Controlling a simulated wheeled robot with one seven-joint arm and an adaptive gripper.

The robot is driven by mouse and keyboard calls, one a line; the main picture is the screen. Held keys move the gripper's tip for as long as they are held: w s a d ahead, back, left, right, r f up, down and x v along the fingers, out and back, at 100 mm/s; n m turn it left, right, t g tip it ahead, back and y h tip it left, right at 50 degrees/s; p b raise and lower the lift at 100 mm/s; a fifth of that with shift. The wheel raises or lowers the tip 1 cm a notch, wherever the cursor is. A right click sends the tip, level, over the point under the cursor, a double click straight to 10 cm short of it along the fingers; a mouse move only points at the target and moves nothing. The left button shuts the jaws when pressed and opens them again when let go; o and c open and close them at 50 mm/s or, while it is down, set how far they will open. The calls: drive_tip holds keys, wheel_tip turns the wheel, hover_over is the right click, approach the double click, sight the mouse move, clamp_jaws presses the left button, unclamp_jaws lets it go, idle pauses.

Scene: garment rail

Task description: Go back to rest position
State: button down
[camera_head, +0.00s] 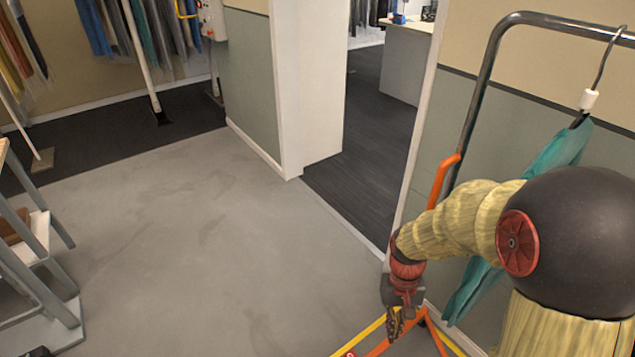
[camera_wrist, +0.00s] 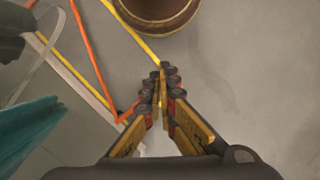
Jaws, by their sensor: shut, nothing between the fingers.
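My gripper (camera_head: 395,322) hangs low at the right of the head view, at the end of my bent arm, pointing down. In the wrist view my gripper (camera_wrist: 161,92) shows its two fingers shut, with their tips together and nothing between them. A teal garment (camera_head: 560,150) hangs from a hanger on the metal rail (camera_head: 487,75), partly hidden behind my arm. The garment (camera_wrist: 28,130) also shows at the left of the wrist view, apart from the fingers.
The rail's orange base (camera_head: 383,346) lies near my gripper, beside yellow floor lines. A grey stepped stand (camera_head: 40,262) is at the far left. Hanging clothes (camera_head: 150,28) fill the back left. The grey floor (camera_head: 190,235) in the middle is clear.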

drive_tip(key=s+r+t, duration=0.4)
drive_tip(key=s+r, duration=0.1)
drive_tip(key=r, duration=0.8)
drive_tip(key=s+r+t+p, duration=0.1)
drive_tip(key=s+r+t, duration=0.3)
drive_tip(key=r, duration=0.9)
drive_tip(key=shift+s+r+n+p, duration=0.3)
drive_tip(key=shift+s+r, duration=0.1)
drive_tip(key=shift+s, duration=0.25)
